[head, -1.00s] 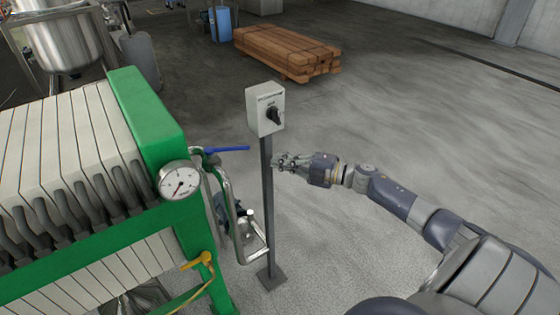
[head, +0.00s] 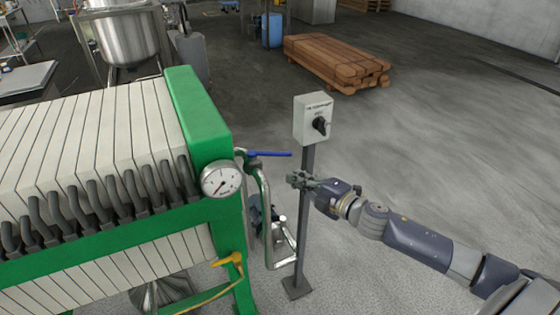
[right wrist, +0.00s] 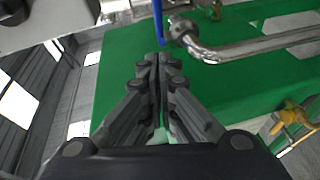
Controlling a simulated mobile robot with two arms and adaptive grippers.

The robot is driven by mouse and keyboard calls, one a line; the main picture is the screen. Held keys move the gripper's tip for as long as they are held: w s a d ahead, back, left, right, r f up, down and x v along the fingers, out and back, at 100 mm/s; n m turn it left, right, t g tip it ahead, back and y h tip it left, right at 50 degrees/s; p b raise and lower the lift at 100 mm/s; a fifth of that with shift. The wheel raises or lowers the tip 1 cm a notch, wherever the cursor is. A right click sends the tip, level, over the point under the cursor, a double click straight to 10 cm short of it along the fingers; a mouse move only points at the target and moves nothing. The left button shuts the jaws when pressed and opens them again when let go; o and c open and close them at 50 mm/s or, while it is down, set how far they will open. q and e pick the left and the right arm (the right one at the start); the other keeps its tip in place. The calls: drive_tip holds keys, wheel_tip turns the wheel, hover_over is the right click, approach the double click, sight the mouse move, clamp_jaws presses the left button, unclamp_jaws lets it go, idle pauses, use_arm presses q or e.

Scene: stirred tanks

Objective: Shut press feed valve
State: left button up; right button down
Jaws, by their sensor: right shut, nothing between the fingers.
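A valve with a long blue lever (head: 270,154) sits on the steel pipe at the green end of the filter press (head: 200,110). The lever lies about level and points right, beyond the pipe bend. My right gripper (head: 293,180) is shut and empty, just below and close to the lever's free end, in front of the post. In the right wrist view, its closed fingertips (right wrist: 157,57) point towards the blue lever (right wrist: 158,18), which shows at the top edge; I cannot tell whether they touch. My left gripper is out of view.
A grey switch box (head: 314,119) on a thin post (head: 303,240) stands right by my right gripper. A gauge (head: 221,179) and a yellow lever (head: 231,259) are on the press. The steel pipe (right wrist: 250,48) crosses near the fingers.

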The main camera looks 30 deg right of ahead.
drive_tip(key=p, duration=0.1)
approach(268, 155)
drive_tip(key=a, duration=0.3)
drive_tip(key=shift+w+d+f, duration=0.1)
drive_tip(key=shift+w+d, duration=0.15)
drive_tip(key=shift+w, duration=0.45)
drive_tip(key=shift+w+d+f, duration=0.1)
drive_tip(key=shift+w+d, duration=0.2)
drive_tip(key=shift+w, duration=0.4)
drive_tip(key=shift+w+d+f, duration=0.1)
drive_tip(key=shift+w+d, duration=0.15)
drive_tip(key=shift+w, duration=0.45)
